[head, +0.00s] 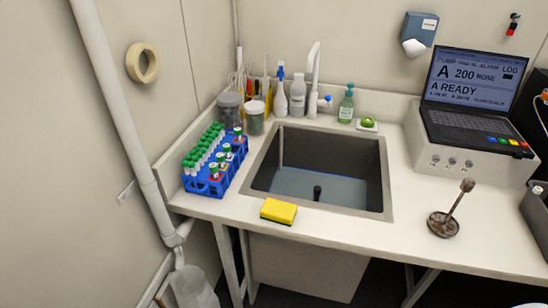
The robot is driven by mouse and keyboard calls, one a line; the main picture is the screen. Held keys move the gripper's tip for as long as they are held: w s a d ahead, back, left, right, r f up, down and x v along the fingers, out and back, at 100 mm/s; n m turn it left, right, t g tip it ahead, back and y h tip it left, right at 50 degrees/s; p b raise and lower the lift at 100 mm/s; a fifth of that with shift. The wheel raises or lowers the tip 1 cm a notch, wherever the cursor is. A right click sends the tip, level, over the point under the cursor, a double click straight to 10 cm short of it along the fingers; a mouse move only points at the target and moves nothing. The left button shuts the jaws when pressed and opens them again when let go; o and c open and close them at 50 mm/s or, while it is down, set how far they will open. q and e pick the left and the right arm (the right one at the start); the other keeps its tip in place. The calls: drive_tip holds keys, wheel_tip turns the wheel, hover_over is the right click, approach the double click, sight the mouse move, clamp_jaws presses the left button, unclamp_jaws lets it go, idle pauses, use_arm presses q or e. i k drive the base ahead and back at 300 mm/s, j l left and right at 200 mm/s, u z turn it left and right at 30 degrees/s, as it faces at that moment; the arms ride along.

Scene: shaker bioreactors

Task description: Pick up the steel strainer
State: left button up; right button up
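A metal piece with a round, brown-stained base and a slanted stem ending in a knob (443,225) stands on the white counter, right of the sink. It is the thing most like a steel strainer, though I cannot make out any holes in it. A short dark upright piece (317,192) stands in the sink near its front wall; I cannot tell what it is. Neither of my grippers is in view.
The sink (388,190) holds bluish water. A yellow sponge (278,211) lies at its front edge. A blue rack (216,188) of green-capped tubes stands left. A laptop (475,90) sits on a raised box (470,160) behind the metal piece. Counter around that piece is clear.

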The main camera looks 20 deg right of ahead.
sight(443, 224)
drive_tip(key=z, duration=2.05)
